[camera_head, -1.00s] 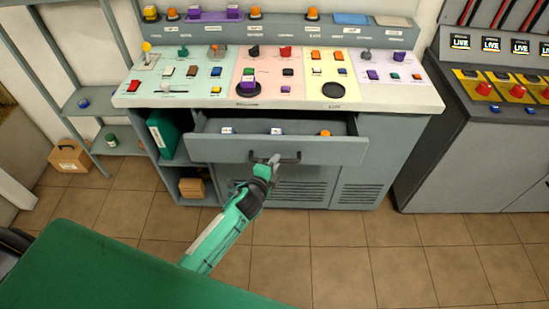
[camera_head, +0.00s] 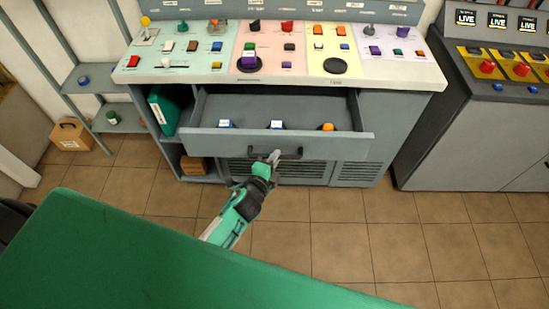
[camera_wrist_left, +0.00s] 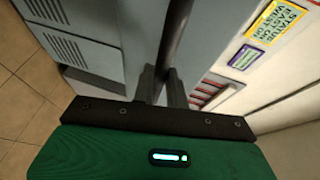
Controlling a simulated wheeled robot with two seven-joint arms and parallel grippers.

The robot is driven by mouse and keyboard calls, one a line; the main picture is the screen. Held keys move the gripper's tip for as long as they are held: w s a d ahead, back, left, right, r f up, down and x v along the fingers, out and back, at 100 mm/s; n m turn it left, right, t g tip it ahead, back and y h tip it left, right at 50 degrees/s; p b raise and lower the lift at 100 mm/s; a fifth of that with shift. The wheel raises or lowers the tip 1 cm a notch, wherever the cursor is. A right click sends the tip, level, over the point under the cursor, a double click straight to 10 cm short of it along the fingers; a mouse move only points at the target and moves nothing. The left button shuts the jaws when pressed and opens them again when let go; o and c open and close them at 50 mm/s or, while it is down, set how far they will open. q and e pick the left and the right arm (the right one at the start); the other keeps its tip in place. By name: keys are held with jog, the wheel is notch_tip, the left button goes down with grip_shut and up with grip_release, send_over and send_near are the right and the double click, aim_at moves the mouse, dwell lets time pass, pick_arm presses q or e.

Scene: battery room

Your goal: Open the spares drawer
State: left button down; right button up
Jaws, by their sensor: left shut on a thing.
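The spares drawer (camera_head: 200,143) is a grey drawer under the control desk, pulled out so its inside shows. Two blue-and-white items (camera_head: 276,125) and an orange item (camera_head: 328,127) lie in it. Its dark bar handle (camera_head: 292,153) is on the front panel. My left gripper (camera_head: 273,158) is at the handle, shut on it. In the left wrist view the handle bar (camera_wrist_left: 176,40) runs between the fingers of my left gripper (camera_wrist_left: 162,82). My right gripper is not in view.
The desk top (camera_head: 400,72) carries many coloured switches. A breaker cabinet (camera_head: 450,140) stands at the right. Shelves at the left hold small jars, with a cardboard box (camera_head: 75,135) on the floor. The tiled floor (camera_head: 340,235) before the drawer is clear.

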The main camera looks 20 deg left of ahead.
pick_arm(q)
jog(key=c, duration=1.5)
grip_release()
jog(key=shift+c, duration=0.2)
jog(key=shift+o, duration=0.7)
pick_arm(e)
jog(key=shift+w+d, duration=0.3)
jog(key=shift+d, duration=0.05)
